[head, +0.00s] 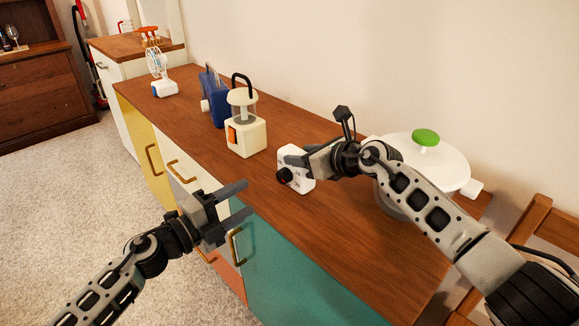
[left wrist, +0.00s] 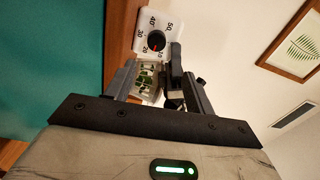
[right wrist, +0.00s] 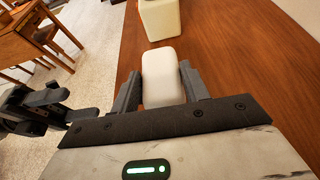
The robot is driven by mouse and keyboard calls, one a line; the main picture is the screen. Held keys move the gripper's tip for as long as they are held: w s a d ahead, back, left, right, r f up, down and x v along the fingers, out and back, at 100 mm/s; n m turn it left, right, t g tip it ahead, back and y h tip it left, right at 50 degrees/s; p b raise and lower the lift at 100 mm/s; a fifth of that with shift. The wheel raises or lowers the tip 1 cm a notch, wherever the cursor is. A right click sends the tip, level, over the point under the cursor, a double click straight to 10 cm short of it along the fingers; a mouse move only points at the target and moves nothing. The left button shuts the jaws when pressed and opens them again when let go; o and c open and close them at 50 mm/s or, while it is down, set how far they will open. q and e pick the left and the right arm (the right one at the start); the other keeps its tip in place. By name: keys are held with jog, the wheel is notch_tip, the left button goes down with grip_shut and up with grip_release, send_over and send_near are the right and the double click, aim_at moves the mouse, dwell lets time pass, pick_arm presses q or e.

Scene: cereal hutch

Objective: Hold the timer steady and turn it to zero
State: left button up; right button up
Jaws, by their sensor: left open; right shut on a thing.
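The timer (head: 297,181) is a small white box upright on the brown counter, with a dark round knob (head: 284,175) facing the front. In the left wrist view the knob (left wrist: 156,41) has a red mark and sits among printed numbers; the exact reading is too small to tell. My right gripper (head: 304,158) is shut on the timer from the right; in the right wrist view its fingers flank the white body (right wrist: 161,78). My left gripper (head: 249,199) is open and empty, in front of the counter edge, apart from the knob and pointing towards it.
A cream appliance with an orange switch (head: 246,137) stands left of the timer. A blue toaster (head: 214,100) and a white fan (head: 162,80) are farther left. A lidded white pot (head: 432,158) stands behind my right arm. The counter's front strip (head: 340,240) is clear.

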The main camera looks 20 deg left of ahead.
aim_at(280, 177)
pick_arm(q)
jog(key=w+d+n, duration=0.1)
jog(key=w+n, duration=0.2)
jog(key=n, duration=0.2)
jog(key=w+d+n, duration=0.2)
jog(key=w+n, duration=0.1)
jog(key=n, duration=0.3)
jog(key=w+d+n, duration=0.2)
jog(key=w+n, duration=0.1)
jog(key=n, duration=0.2)
jog(key=shift+n, duration=0.3)
